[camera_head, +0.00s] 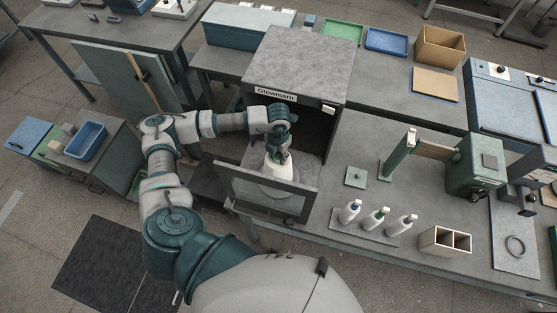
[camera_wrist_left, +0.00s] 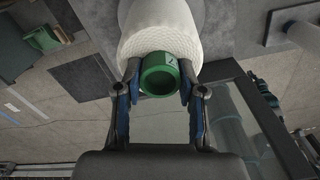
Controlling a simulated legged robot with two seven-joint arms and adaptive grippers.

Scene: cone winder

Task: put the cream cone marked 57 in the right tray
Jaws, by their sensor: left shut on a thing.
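My left gripper (camera_head: 279,150) is shut on the green core of a cream cone (camera_head: 279,167), at the front opening of the grey Glowearn cabinet (camera_head: 300,62). In the left wrist view the fingers of the gripper (camera_wrist_left: 159,70) sit on both sides of the green core (camera_wrist_left: 158,86), and the cream winding (camera_wrist_left: 160,25) shows beyond it. A small pale mark shows on the core, but I cannot read it. A green tray (camera_head: 343,33) and, to its right, a blue tray (camera_head: 387,41) stand on the back table. My right gripper is not in view.
The cabinet's dark-framed door (camera_head: 265,194) hangs open close to the cone. Several bottles (camera_head: 376,218) and a divided wooden box (camera_head: 445,243) stand at the front right. A green machine (camera_head: 474,165) stands at the right. A cardboard box (camera_head: 440,46) stands beside the blue tray.

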